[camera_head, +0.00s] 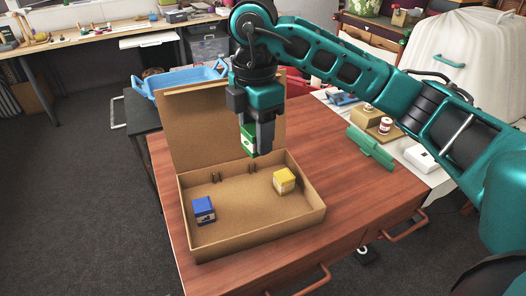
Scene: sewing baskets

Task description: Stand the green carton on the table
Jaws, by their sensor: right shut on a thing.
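The green carton (248,138) is between the fingers of my right gripper (256,145). The gripper is shut on it and points down, holding it above the back part of an open cardboard box (238,243). The fingers hide much of the carton. The box stands on the reddish wooden table (326,171), with its lid (193,120) raised at the back. A blue carton (203,211) and a yellow carton (284,180) stand inside the box. My left gripper is not in the view.
A green roll-like object (371,148) lies at the table's back right. Bare table lies right of the box. A blue basket (181,79) stands behind the lid. A white covered shape (468,55) is at the right, behind my right arm.

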